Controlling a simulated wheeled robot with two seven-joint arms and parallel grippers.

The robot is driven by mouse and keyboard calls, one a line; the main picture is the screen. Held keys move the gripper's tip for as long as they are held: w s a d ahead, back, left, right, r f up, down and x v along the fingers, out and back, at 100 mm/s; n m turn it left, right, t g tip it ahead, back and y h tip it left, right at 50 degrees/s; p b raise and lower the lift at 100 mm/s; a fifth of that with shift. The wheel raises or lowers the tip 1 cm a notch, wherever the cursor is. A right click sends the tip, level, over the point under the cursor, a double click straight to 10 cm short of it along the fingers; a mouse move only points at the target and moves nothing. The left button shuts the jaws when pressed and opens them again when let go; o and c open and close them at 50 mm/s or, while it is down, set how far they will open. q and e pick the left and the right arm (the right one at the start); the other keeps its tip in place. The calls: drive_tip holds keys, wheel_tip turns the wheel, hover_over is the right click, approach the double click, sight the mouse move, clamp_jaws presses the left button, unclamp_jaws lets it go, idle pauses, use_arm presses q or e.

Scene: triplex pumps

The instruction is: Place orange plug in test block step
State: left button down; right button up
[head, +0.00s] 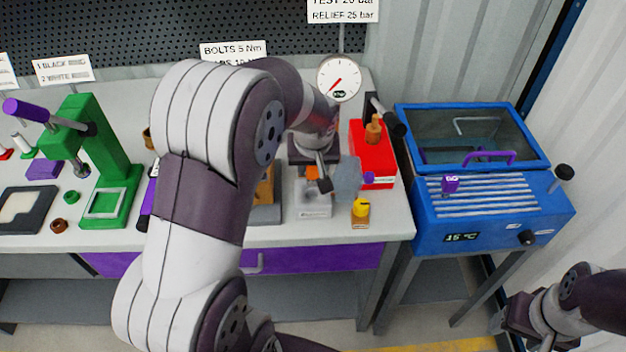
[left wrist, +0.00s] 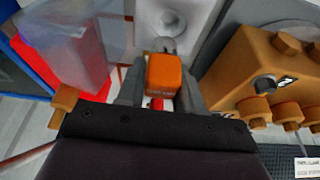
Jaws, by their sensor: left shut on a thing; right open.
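My left gripper (head: 315,180) is shut on the orange plug (left wrist: 164,75), which sits between its fingers in the left wrist view. The plug also shows as a small orange patch in the head view (head: 312,172). The pale grey test block (head: 313,203) stands on the bench under the gripper. In the left wrist view, a grey block surface with a round recess (left wrist: 170,20) lies just beyond the plug. I cannot tell whether the plug touches the block. My right gripper (head: 518,312) is open and empty at the lower right, away from the bench.
A translucent grey guard (head: 348,178) stands right of the test block, near a red box (head: 372,152) and a yellow bottle (head: 361,213). An orange pump body (left wrist: 265,70) is close on the other side. A blue oven-like machine (head: 490,205) stands right of the bench.

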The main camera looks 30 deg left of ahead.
sight(312, 179)
use_arm(q)
drive_tip(key=shift+s+f, duration=0.4)
drive_tip(key=shift+f, duration=0.25)
drive_tip(key=shift+s+f, duration=0.4)
drive_tip(key=shift+f, duration=0.2)
drive_tip(key=shift+w+d+f, duration=0.1)
drive_tip(key=shift+w+f, duration=0.1)
drive_tip(key=shift+w, duration=0.2)
drive_tip(key=c, duration=1)
unclamp_jaws()
drive_tip(key=shift+o, duration=1.3)
drive_tip(key=shift+s+d, duration=0.1)
drive_tip(key=shift+s, duration=0.1)
drive_tip(key=shift+w+r, duration=0.1)
drive_tip(key=shift+r, duration=0.35)
drive_tip(key=v, duration=1.1)
drive_tip(key=s+d+f+m+g+h, duration=0.1)
drive_tip(key=s+d+f+m+h, duration=0.1)
drive_tip(key=s+d+f+m, duration=0.4)
drive_tip(key=s+d+f, duration=0.1)
drive_tip(key=s+f, duration=0.3)
drive_tip(key=s, duration=0.1)
drive_tip(key=shift+s+g+p, duration=0.3)
drive_tip(key=shift+s+g, duration=0.05)
drive_tip(key=shift+g, duration=0.05)
use_arm(e)
drive_tip(key=shift+s+d+r, duration=0.15)
drive_tip(key=shift+s+r, duration=0.3)
drive_tip(key=shift+s, duration=0.05)
